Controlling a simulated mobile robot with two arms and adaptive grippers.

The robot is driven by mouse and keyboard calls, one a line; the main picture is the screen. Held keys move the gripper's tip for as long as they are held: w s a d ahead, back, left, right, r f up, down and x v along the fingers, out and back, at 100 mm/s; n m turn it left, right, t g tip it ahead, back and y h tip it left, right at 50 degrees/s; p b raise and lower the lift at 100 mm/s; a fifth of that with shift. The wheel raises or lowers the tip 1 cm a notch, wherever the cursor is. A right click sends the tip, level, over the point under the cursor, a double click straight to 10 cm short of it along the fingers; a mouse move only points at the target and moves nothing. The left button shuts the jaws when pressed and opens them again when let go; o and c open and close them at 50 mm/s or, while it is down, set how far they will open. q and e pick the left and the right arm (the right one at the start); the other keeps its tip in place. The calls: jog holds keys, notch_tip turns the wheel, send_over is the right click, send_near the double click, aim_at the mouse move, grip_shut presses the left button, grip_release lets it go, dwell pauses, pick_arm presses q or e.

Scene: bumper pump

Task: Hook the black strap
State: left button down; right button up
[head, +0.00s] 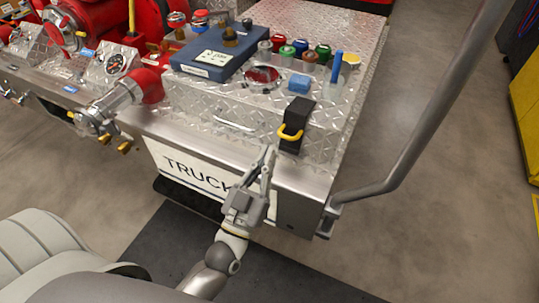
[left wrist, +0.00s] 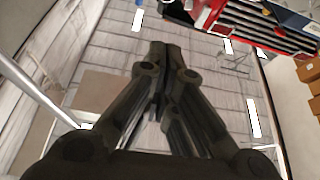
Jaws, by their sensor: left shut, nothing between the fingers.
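The black strap (head: 297,116) lies over the right end of the diamond-plate box on the truck's bumper and hangs down its front face. A yellow hook or ring (head: 290,133) sits across the strap at the box's front. My left gripper (head: 269,150) is just below and left of the yellow hook, in front of the bumper, its fingers pointing up. It looks apart from the strap and holds nothing. In the left wrist view the left gripper (left wrist: 163,48) is shut, and neither strap nor hook shows there. My right gripper is not in view.
A blue case (head: 212,58) and several coloured caps stand on the bumper top. A hose fitting (head: 108,106) sticks out at the left. A grey bar (head: 428,120) rises at the bumper's right corner. The floor (head: 450,210) to the right is clear.

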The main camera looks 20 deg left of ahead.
aim_at(294, 130)
pick_arm(q)
jog(key=w+p, duration=0.1)
jog(key=w, duration=0.6)
jog(key=shift+w+d+f, duration=0.15)
jog(key=shift+w+f, duration=0.25)
notch_tip(294, 130, down, 4)
jog(key=shift+b, duration=1.05)
jog(key=shift+f, duration=0.1)
